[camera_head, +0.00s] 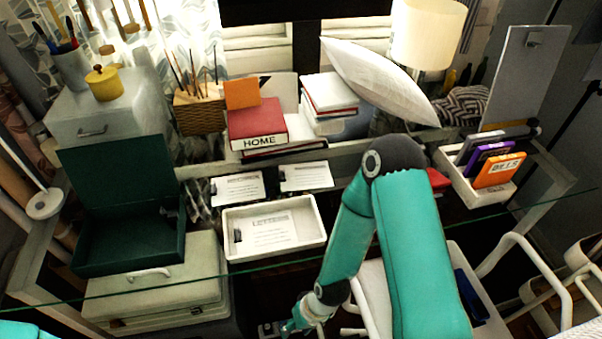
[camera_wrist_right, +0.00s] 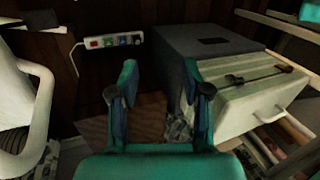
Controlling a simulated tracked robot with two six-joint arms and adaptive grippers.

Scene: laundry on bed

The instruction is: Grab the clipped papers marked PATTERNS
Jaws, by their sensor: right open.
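Clipped white papers (camera_head: 237,188) lie on the glass desk behind a white tray, with a dark clip at their left edge. A second clipped set (camera_head: 305,177) lies to their right. A third (camera_head: 272,229) lies inside the white tray (camera_head: 316,238). Their headings are too small to read surely, so I cannot tell which is marked PATTERNS. My right gripper (camera_head: 293,325) is low, below and in front of the glass edge, away from all papers. In the right wrist view it (camera_wrist_right: 160,88) is open and empty. My left gripper is not in view; only a teal part of mine shows bottom left.
A dark green open box (camera_head: 125,245) stands left of the tray. Books marked HOME (camera_head: 258,125) stand behind the papers. A white bin with cases (camera_head: 498,172) is at right. Under the desk are a power strip (camera_wrist_right: 112,41) and a pale case (camera_wrist_right: 245,100).

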